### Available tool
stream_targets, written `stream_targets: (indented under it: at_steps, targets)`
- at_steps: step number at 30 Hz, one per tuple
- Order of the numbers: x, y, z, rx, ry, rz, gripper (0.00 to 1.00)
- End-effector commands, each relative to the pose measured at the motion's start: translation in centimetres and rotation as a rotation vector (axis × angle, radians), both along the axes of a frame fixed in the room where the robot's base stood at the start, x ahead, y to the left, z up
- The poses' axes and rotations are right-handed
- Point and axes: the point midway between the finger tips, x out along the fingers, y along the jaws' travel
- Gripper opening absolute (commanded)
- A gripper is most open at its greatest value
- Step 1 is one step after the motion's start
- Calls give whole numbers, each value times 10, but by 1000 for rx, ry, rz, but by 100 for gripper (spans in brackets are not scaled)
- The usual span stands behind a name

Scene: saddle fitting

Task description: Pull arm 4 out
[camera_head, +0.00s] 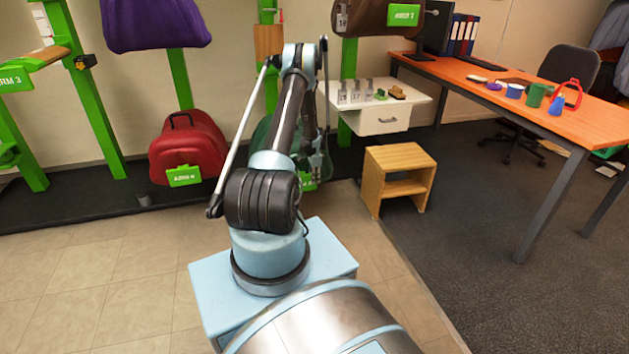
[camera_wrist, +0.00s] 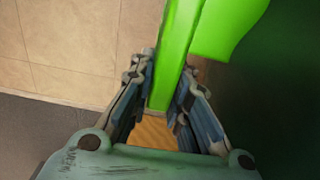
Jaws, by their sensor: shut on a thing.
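In the wrist view my gripper (camera_wrist: 165,112) is shut around a bright green bar (camera_wrist: 178,45), with a finger on each side. A green plate (camera_wrist: 228,28) adjoins the bar at the upper right, beside a dark green surface (camera_wrist: 285,90). In the head view my gripper (camera_head: 318,168) is low in front of a dark green saddle-like item (camera_head: 262,140), mostly hidden by my arm. A green label plate (camera_head: 307,185) shows beside the gripper; its text is unreadable. The red item (camera_head: 188,143) to the left carries a green plate (camera_head: 184,176) with small, hard-to-read lettering.
A wooden step stool (camera_head: 400,176) stands close to the right of my gripper. A white drawer shelf (camera_head: 380,120) is behind it. An orange desk (camera_head: 520,98) stands at the right. A purple item (camera_head: 155,25) hangs upper left. The tiled floor at front left is clear.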

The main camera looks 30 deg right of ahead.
Motion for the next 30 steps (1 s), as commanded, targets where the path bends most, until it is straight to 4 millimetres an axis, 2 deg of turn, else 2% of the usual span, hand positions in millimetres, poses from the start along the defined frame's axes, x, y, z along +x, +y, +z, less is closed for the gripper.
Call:
stream_targets:
  at_steps: [2,3,5,6,14,19,23,30]
  targets:
    - [0,-2,0,-3,0,-2,0]
    - [0,-2,0,-3,0,-2,21]
    - [0,-2,0,-3,0,-2,35]
    - [0,-2,0,-3,0,-1,37]
    - [0,-1,0,-1,-1,-1,37]
    - [0,-1,7,-1,-1,0,37]
    - [0,-1,22,-1,-1,0,37]
    - [0,-1,62,-2,0,-1,37]
